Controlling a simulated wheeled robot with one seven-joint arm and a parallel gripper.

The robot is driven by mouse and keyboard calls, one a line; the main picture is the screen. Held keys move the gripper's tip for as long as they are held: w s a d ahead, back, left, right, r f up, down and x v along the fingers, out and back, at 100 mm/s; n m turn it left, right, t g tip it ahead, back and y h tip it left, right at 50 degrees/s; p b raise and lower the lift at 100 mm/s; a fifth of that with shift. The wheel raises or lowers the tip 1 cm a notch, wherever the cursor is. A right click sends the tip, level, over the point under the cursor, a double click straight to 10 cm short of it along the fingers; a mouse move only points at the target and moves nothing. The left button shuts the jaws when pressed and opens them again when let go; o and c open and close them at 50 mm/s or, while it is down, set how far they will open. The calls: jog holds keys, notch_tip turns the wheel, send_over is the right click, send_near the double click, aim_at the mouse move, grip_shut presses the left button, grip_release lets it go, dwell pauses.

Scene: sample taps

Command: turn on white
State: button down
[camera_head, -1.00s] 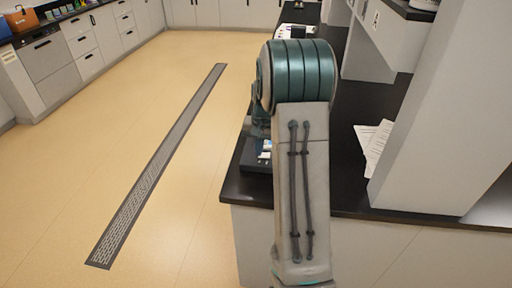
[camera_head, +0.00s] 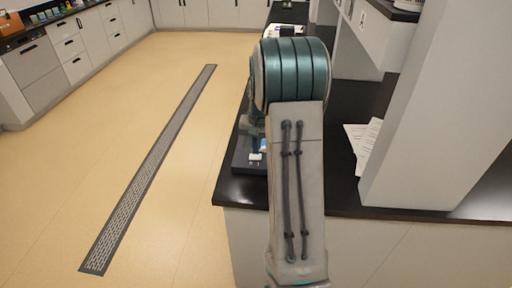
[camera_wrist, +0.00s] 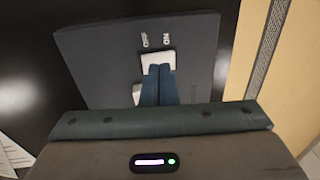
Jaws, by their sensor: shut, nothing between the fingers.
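A dark panel (camera_wrist: 100,60) fills the upper middle of the wrist view, with OFF and ON labels near its far edge. A white switch (camera_wrist: 158,59) sits just below these labels. A second pale piece (camera_wrist: 137,92) shows partly, left of my fingers. My gripper (camera_wrist: 160,68) is shut and empty. Its blue fingertips overlap the near edge of the white switch; I cannot tell whether they touch it. In the head view the panel (camera_head: 241,161) shows at the left edge of the black counter, partly behind my arm. My fingers are hidden there.
The black counter (camera_head: 338,190) runs away from me, with papers (camera_head: 361,140) and a pale pillar (camera_head: 432,120) on the right. The tan floor (camera_head: 180,190) to the left is open, with a long drain grate (camera_head: 150,170). Cabinets (camera_head: 70,45) line the far left.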

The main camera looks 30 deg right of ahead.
aim_at(252, 156)
notch_tip(252, 156, up, 13)
jog(key=a, duration=0.1)
jog(key=shift+w+a, duration=0.15)
jog(key=shift+w, duration=0.3)
jog(key=s+a+r+n+t, duration=0.1)
jog(key=s+a+r+n, duration=0.25)
jog(key=s+a, duration=0.85)
jog(key=s+a+f+n, duration=0.2)
jog(key=s, duration=0.4)
jog(key=s+a+f+n+t, duration=0.1)
jog(key=s+a+f+n, duration=0.1)
jog(key=s, duration=0.5)
jog(key=shift+s+a+f+t+h, duration=0.15)
jog(key=shift+a+t+h, duration=0.2)
jog(key=shift+a, duration=0.5)
